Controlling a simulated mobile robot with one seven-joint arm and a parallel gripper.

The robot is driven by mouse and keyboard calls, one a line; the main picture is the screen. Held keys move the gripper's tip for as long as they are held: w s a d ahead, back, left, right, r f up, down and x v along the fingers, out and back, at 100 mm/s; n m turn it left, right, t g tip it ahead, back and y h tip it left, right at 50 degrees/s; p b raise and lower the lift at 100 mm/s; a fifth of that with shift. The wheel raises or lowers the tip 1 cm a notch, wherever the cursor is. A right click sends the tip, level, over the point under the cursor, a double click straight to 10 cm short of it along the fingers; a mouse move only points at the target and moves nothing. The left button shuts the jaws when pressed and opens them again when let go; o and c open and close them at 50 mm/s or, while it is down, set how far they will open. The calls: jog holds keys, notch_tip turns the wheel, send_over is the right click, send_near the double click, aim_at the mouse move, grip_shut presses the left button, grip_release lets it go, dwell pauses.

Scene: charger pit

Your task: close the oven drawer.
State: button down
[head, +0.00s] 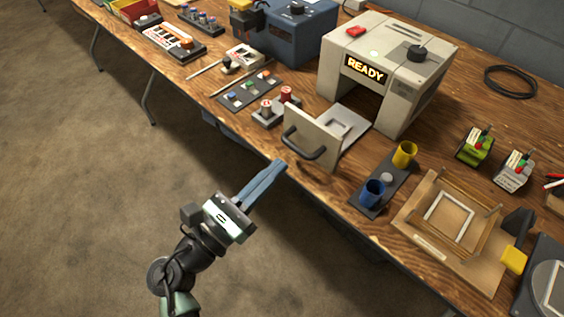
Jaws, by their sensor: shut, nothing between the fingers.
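The oven (393,68) is a grey-white box on the wooden table, with a lit READY sign on its front. Its drawer (316,137) is pulled out towards the table's front edge. The drawer's front panel is pale, with a dark handle (303,147) on its outer face. Inside the drawer lies a pale tray with a square recess (340,124). My gripper (281,166) is shut and empty, with its long blue fingers together. Its tips are in front of the table edge, just below and left of the handle, seemingly apart from it.
Red-topped knobs (286,94) on a grey block stand close left of the drawer. A dark strip with a blue cup (372,192) and a yellow cup (404,154) is to the right. The floor (90,200) before the table is clear.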

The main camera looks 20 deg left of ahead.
aim_at(310, 141)
jog(key=shift+x, duration=1.3)
jog(key=shift+w+d, duration=0.1)
jog(key=shift+w, duration=0.05)
jog(key=x, duration=0.2)
jog(key=f+x, duration=0.1)
jog(key=x, duration=0.4)
jog(key=shift+w+d+f, duration=0.1)
jog(key=shift+w+f, duration=0.1)
jog(key=shift+w, duration=0.05)
